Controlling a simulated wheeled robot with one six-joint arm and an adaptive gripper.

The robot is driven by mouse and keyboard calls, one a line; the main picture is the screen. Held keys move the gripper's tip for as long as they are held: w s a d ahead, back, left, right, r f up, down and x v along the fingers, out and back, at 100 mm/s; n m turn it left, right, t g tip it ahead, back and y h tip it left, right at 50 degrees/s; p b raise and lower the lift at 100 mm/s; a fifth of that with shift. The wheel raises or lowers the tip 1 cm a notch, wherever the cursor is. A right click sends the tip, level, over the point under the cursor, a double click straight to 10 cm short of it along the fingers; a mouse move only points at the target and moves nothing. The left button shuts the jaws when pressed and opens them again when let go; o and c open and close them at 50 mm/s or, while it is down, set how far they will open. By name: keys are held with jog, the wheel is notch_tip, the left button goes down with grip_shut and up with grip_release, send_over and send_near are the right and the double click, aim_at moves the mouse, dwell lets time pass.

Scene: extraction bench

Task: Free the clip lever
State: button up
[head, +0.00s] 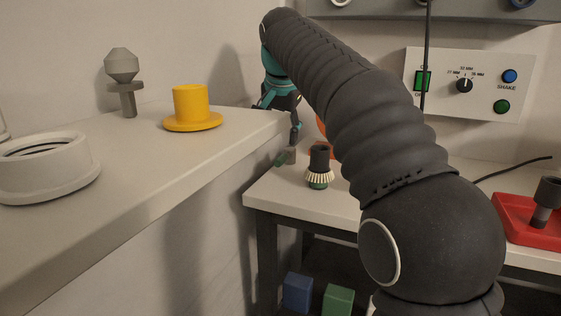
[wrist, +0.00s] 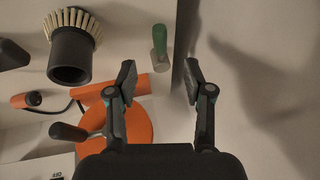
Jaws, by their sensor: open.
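I cannot tell for certain which part is the clip lever. In the wrist view a short dark grey lever (wrist: 68,132) with a metal end lies over a round orange body (wrist: 128,128). A small piece with a green grip and a grey end (wrist: 160,42) lies beyond my fingertips. My gripper (wrist: 160,82) is open and empty, with an orange bar (wrist: 140,86) showing below and between its fingers. In the head view my gripper (head: 294,128) is above the bench's left end, partly hidden by my arm. The orange body (head: 321,124) is mostly hidden there.
A round brush with a black handle (head: 319,160) stands on the bench (head: 262,189), close to my gripper. The raised shelf (head: 235,140) on the left holds a yellow flanged piece (head: 190,106). A red tray (head: 518,232) is at right. A control panel (head: 437,92) is on the wall.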

aim_at(280, 157)
jog(key=b+x, duration=0.2)
jog(key=x, duration=0.6)
jog(key=shift+f, duration=0.3)
grip_shut()
